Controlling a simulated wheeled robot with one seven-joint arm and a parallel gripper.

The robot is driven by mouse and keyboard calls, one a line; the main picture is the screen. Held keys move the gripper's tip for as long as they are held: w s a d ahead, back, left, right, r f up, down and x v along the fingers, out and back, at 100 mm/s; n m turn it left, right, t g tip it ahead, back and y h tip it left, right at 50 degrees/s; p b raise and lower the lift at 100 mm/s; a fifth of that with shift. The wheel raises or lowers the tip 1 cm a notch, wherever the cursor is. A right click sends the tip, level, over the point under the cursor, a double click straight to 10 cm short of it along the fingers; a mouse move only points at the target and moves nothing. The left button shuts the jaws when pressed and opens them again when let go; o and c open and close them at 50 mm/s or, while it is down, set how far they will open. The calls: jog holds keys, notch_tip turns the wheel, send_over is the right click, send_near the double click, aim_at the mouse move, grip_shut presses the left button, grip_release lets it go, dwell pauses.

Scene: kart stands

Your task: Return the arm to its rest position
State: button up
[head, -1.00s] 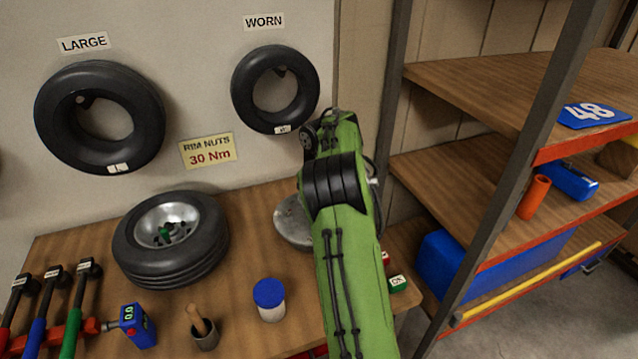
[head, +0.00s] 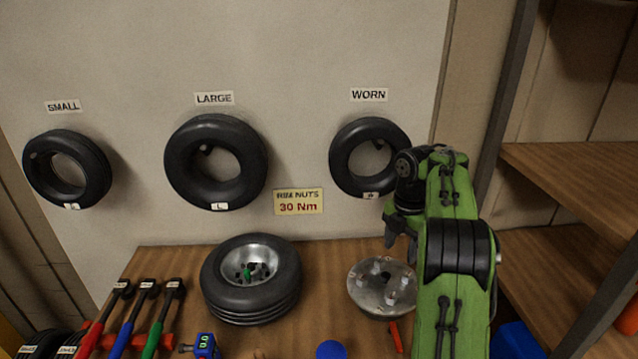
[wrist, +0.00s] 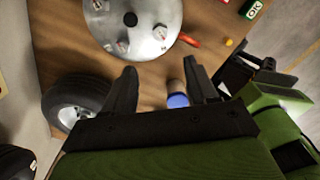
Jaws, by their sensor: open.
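My green arm rises at the right of the head view, folded over the bench. My gripper (head: 402,232) points down beside the metal disc, and its lower part is partly hidden by the arm. In the wrist view, my gripper (wrist: 160,85) shows two dark fingers spread apart with nothing between them. The round metal disc (head: 368,302) with several studs sits on the wooden bench; it also shows in the wrist view (wrist: 150,42), ahead of the fingertips and apart from them.
A wheel (head: 222,293) lies on the bench (head: 328,262). Torque wrenches (head: 127,325) stand at the left, beside a blue gauge (head: 206,345). A blue-lidded jar (wrist: 177,100) is near the gripper. Tyres (head: 216,163) hang on the wall. A shelf rack (head: 575,160) stands close at the right.

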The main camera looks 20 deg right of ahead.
jog(key=s+a+r+m+t, duration=0.2)
jog(key=s+a+r+m, duration=0.35)
jog(key=a, duration=0.35)
jog(key=s+a+r+m+t, duration=0.1)
jog(key=s+a+r+m, duration=0.45)
jog(key=a, duration=0.35)
jog(key=s+a+f+m+t, duration=0.1)
jog(key=s+a+f+m, duration=0.1)
jog(key=s+m, duration=0.3)
jog(key=s+a+f+m+t, duration=0.1)
jog(key=s+f+m, duration=0.3)
jog(key=s, duration=0.7)
jog(key=shift+a+m+t, duration=0.3)
jog(key=shift+a+m, duration=0.2)
jog(key=shift+m, duration=0.6)
